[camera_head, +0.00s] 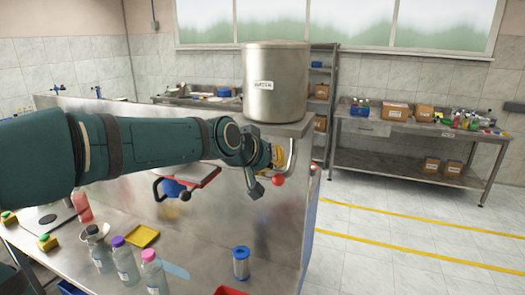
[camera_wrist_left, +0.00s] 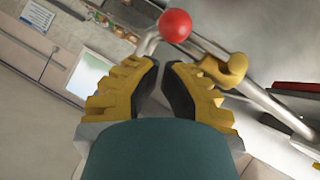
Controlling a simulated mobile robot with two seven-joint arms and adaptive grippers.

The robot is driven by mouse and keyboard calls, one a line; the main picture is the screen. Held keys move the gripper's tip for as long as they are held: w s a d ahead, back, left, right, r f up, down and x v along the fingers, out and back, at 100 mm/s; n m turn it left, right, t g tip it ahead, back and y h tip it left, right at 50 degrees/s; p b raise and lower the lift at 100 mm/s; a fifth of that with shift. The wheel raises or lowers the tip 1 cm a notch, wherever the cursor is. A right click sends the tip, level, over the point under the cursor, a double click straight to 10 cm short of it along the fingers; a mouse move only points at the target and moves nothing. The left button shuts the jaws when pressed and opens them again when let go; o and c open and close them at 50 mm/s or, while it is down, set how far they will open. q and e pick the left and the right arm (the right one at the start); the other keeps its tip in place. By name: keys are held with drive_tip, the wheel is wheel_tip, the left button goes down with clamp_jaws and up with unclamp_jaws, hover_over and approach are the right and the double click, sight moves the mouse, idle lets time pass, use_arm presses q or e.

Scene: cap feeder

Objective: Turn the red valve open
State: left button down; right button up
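The red valve shows as a red ball knob on a metal lever (camera_head: 278,180), below the steel tank (camera_head: 275,85). In the left wrist view the red ball (camera_wrist_left: 175,26) is just beyond the fingertips, by a pale pipe (camera_wrist_left: 255,92) with a yellow fitting (camera_wrist_left: 236,70). My left gripper (camera_wrist_left: 161,68) has yellow fingers with black pads, a narrow gap apart, with nothing between them. In the head view it is beside the ball, mostly hidden by my wrist. Whether a finger touches the ball I cannot tell. My right gripper is not in view.
The steel panel (camera_head: 270,225) stands just behind and under my arm. Bottles (camera_head: 125,258), a blue canister (camera_head: 241,263) and a yellow tray (camera_head: 141,236) stand on the bench below. A red-topped bracket (camera_head: 195,182) sits left of the valve. The floor at right is clear.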

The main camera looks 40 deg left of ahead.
use_arm(q)
drive_tip(key=shift+w+d+f, duration=0.1)
drive_tip(key=shift+d+f, duration=0.15)
drive_tip(key=shift+f, duration=0.35)
drive_tip(key=shift+d+f+b, duration=0.15)
drive_tip(key=shift+f+b, duration=0.5)
drive_tip(key=shift+b, duration=0.05)
drive_tip(key=shift+w+d+f, duration=0.1)
drive_tip(key=shift+d, duration=0.1)
